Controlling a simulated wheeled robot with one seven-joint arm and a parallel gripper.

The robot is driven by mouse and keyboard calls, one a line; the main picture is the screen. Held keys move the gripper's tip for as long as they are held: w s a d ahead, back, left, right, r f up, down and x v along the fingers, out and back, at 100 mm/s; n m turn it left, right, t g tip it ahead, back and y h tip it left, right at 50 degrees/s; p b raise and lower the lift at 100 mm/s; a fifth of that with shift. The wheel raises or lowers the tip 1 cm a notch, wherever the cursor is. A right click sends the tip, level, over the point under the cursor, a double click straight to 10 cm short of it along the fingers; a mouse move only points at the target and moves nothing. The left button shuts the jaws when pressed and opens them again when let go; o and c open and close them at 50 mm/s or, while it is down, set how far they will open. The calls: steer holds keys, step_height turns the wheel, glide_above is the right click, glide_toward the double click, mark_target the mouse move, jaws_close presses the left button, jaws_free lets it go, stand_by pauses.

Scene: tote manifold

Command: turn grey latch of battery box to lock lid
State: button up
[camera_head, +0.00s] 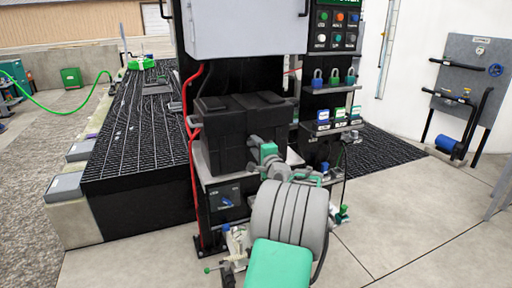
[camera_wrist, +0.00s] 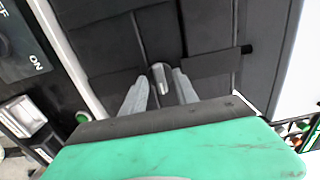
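The battery box (camera_head: 222,150) is black and stands on a grey shelf of the panel stand; its black lid (camera_head: 240,103) looks closed. In the wrist view, the dark box front (camera_wrist: 205,35) fills the upper middle. The small grey latch (camera_wrist: 160,76) sticks out from it and looks roughly upright. My gripper (camera_wrist: 159,88) is open, with one grey finger on each side of the latch. Narrow gaps show beside the latch; contact is not clear. In the head view, my gripper (camera_head: 252,142) is at the box's front right, and the latch is hidden there.
A grey cabinet (camera_head: 245,28) hangs above the box. Red cables (camera_head: 188,105) run down its left side. Padlocks (camera_head: 334,77) and small labelled boxes (camera_head: 338,118) sit on shelves to the right. A switch panel (camera_head: 228,201) is below. Open floor lies to the right.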

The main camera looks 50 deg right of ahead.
jaws_close()
stand_by(0.4)
steer(key=shift+f+b, duration=0.1)
steer(key=shift+b, duration=0.2)
steer(key=shift+n+b, duration=8.6)
steer(key=shift+n, duration=0.4)
